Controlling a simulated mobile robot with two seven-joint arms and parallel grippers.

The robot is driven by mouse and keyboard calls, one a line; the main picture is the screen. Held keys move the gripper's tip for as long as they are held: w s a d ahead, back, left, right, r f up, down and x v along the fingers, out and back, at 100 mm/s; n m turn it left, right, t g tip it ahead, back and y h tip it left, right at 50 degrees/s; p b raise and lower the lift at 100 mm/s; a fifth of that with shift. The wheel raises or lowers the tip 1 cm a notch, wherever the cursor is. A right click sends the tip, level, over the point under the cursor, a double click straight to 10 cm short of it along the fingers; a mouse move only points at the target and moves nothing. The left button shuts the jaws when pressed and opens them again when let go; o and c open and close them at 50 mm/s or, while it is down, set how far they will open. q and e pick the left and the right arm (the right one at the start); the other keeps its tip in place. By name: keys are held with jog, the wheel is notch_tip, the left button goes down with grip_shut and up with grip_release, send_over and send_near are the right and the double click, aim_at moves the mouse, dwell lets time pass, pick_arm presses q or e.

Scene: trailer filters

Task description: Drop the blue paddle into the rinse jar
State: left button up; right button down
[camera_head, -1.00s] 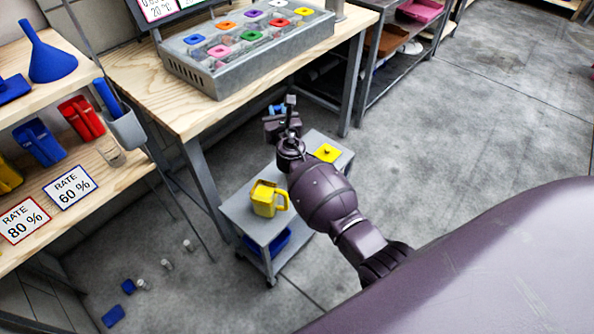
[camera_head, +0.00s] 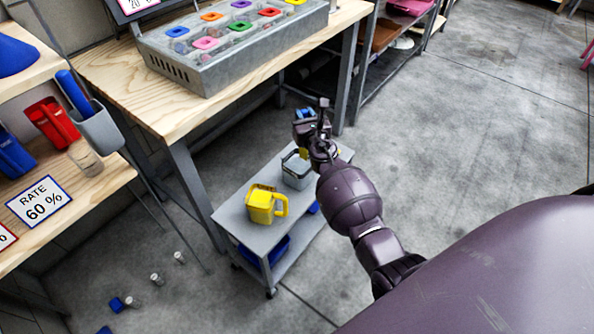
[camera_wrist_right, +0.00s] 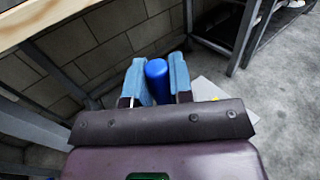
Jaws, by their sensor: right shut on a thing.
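My right gripper (camera_head: 306,114) is above the far end of the grey cart. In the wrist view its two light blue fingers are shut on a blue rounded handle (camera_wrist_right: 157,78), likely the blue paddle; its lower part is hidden. In the head view the held thing is barely distinguishable. A grey open container (camera_head: 297,170) stands on the cart just below and left of the gripper. I cannot tell whether it is the rinse jar. At the left, another blue handle (camera_head: 74,92) leans in a grey holder (camera_head: 100,130). My left gripper is not in view.
A yellow jug (camera_head: 262,206) stands on the cart (camera_head: 245,232). A wooden table (camera_head: 120,85) with a grey slotted box (camera_head: 215,60) is behind. Red and blue scoops sit on the left shelf. Small cups lie on the floor; the floor at right is clear.

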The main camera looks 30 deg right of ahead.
notch_tip(320, 180, down, 5)
jog(key=b, duration=0.3)
jog(key=shift+s, duration=0.1)
jog(key=shift+f+b, duration=0.25)
jog(key=shift+b, duration=0.1)
jog(key=shift+f+b, duration=0.3)
jog(key=shift+r, duration=0.15)
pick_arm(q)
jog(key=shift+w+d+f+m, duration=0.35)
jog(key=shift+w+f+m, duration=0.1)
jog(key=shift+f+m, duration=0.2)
pick_arm(e)
jog(key=c, duration=0.9)
grip_release()
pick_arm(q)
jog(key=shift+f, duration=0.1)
